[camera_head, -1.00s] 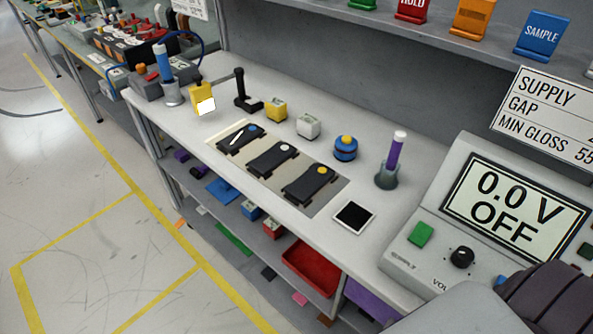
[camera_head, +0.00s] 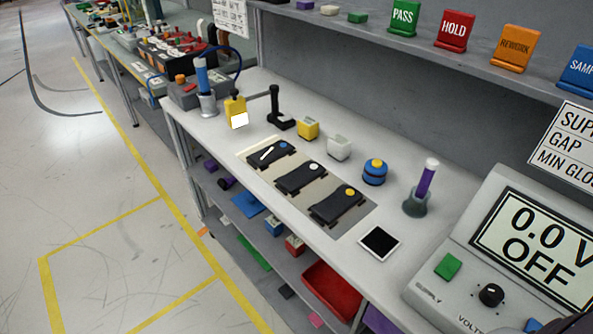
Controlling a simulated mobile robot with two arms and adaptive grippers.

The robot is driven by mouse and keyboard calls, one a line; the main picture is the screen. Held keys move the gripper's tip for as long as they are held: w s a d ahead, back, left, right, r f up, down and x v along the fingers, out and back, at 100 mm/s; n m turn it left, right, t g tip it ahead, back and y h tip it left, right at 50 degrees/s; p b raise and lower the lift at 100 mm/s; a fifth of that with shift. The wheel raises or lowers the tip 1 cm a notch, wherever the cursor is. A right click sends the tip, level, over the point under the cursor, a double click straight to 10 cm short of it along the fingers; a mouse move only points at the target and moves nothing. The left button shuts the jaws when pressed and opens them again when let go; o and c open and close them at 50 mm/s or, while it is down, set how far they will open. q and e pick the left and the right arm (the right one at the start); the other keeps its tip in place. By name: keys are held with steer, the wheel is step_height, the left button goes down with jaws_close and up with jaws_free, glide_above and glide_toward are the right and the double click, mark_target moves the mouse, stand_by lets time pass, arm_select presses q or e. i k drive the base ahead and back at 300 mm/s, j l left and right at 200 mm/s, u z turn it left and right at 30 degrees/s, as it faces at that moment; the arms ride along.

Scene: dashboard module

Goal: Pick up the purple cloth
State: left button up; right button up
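A flat purple piece (camera_head: 381,321) shows on the lower shelf at the bottom edge, right of the red tray. It is mostly cut off by the bench top and the picture edge, so I cannot tell whether it is the purple cloth. Small purple items (camera_head: 226,183) also lie at the left end of the lower shelf, next to a flat blue piece (camera_head: 247,204). Neither gripper can be made out. Only a dark sliver, perhaps part of my arm, shows in the bottom right corner.
The grey bench top (camera_head: 300,225) holds black modules on a mat, a black-and-white square (camera_head: 380,242), a purple tube in a stand (camera_head: 423,188) and a large supply unit (camera_head: 490,265). A red tray (camera_head: 332,290) sits on the lower shelf. The floor at left is clear.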

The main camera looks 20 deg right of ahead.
mark_target(209, 165)
steer(key=i+j+u, duration=0.35)
steer(key=i, duration=0.2)
steer(key=i+j+u, duration=0.3)
steer(key=i, duration=0.3)
steer(key=i+u, duration=0.35)
steer(key=i, duration=0.25)
steer(key=i+z, duration=0.2)
steer(key=i, duration=0.35)
steer(key=i+j+z, duration=0.25)
steer(key=i, duration=0.3)
steer(key=i+j+z, duration=0.1)
steer(key=i+z, duration=0.15)
steer(key=z, duration=0.15)
steer(key=i+j+z, duration=0.15)
steer(key=z, duration=0.25)
steer(key=i+j+z, duration=0.2)
steer(key=z, duration=0.25)
steer(key=i+j+z, duration=0.15)
steer(key=j+z, duration=0.25)
steer(key=i+j+z, duration=0.1)
steer(key=j+z, duration=0.15)
steer(key=z, duration=0.15)
